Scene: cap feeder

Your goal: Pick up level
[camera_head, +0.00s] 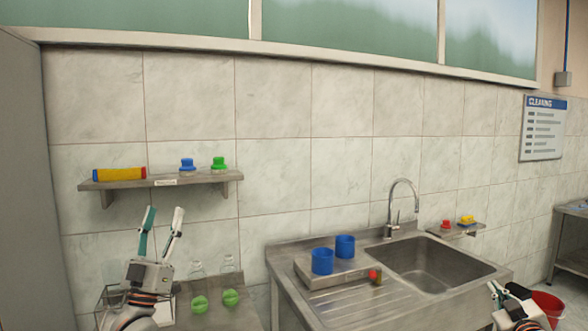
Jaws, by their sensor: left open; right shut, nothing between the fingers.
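A yellow bar with a red end and a dark blue end (119,174), which looks like the level, lies on the left part of the wall shelf (195,179). My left gripper (163,216) is open and empty, pointing up, below and in front of the shelf and apart from the bar. My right gripper (495,290) is shut and empty at the lower right, in front of the sink unit's right side.
A blue-capped item (188,164) and a green-capped item (218,163) stand on the shelf right of the bar. Clear bottles (229,267) and green round things (230,297) are below. Blue cups (345,246) stand beside the sink (430,265). A red bucket (548,303) is at right.

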